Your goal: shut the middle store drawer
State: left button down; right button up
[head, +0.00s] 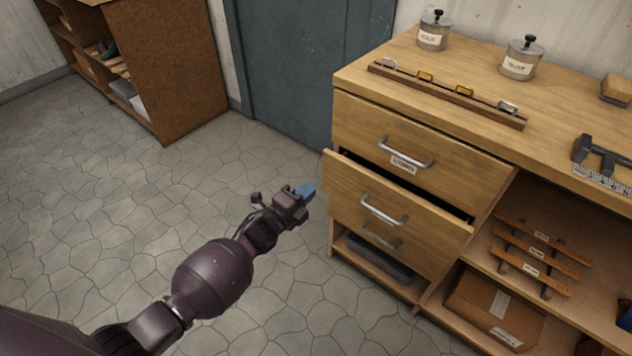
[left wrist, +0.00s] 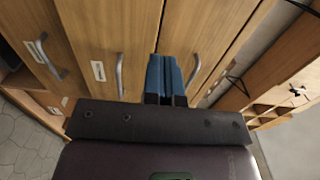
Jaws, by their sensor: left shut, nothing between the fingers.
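The middle store drawer (head: 345,193) stands partly pulled out of the wooden cabinet, with a dark gap along its top edge. Its front carries a curved metal handle (head: 384,212). The top drawer (head: 455,166) above it is flush with the cabinet and has a label below its handle. My left gripper (head: 306,190) has blue fingers and is shut and empty, in front and to the left of the middle drawer. In the left wrist view its closed fingers (left wrist: 166,76) point at wooden fronts with metal handles; whether they touch is unclear. My right gripper is not in view.
The cabinet top (head: 430,65) holds two lidded tins (head: 433,32) and a wooden strip with several clips (head: 445,92). Open shelves at the right hold a cardboard box (head: 492,308) and a rack (head: 538,258). The tiled floor (head: 130,215) at the left is clear.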

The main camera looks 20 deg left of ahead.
pick_arm(q)
jog(key=s+d+f+n, duration=0.1)
jog(key=s+d+f, duration=0.3)
jog(key=s+d, duration=0.25)
jog(key=m+b, duration=0.1)
jog(key=b, duration=0.1)
send_near(397, 194)
jog(key=b+x, duration=0.2)
jog(key=x, duration=0.4)
jog(key=shift+w+d+f, duration=0.1)
jog(key=shift+w+f, duration=0.05)
jog(key=shift+w+d+b, duration=0.1)
jog(key=shift+w+b, duration=0.2)
jog(key=shift+w+d+r, duration=0.1)
jog(key=shift+w+r, duration=0.1)
jog(key=shift+w, duration=0.1)
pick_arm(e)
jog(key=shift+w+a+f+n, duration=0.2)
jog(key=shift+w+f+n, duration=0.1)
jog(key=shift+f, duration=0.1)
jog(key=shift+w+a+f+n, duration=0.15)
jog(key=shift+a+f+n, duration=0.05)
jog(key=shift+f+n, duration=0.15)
pick_arm(q)
jog(key=shift+w, duration=0.1)
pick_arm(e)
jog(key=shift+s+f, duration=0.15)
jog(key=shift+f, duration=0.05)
